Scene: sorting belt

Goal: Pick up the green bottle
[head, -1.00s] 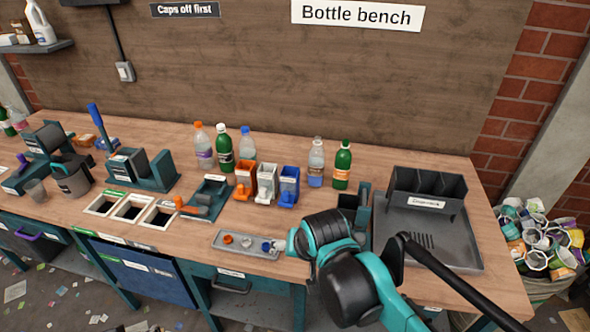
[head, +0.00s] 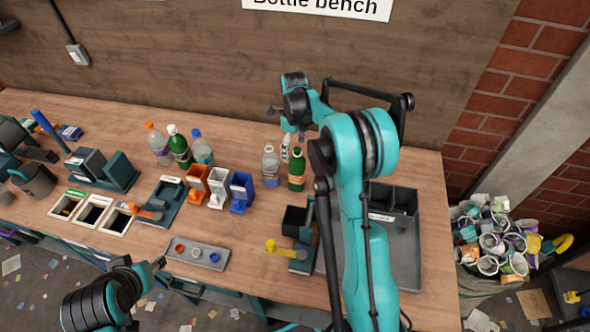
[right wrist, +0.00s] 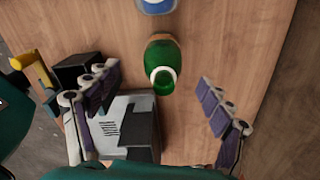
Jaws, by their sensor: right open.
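A green bottle (head: 297,172) with an orange-and-white label stands upright at the back right of the bench. It also shows in the right wrist view (right wrist: 160,54), seen from above, with a pale ring at its top. My right gripper (head: 294,142) is above and behind it in the head view. In the right wrist view my right gripper (right wrist: 158,92) is open and empty, its fingers spread wide, with the bottle ahead of the gap between them. A second green bottle (head: 180,148) stands in the back left group. My left gripper (head: 159,264) is low at the bench's front edge; its jaws are unclear.
A clear bottle (head: 270,166) with a blue label stands close left of the right green bottle. Orange, white and blue holders (head: 217,188) stand further left. A cap tray (head: 212,262) and a yellow-handled device (head: 285,252) are in front. A dark grey tray (head: 408,270) lies right.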

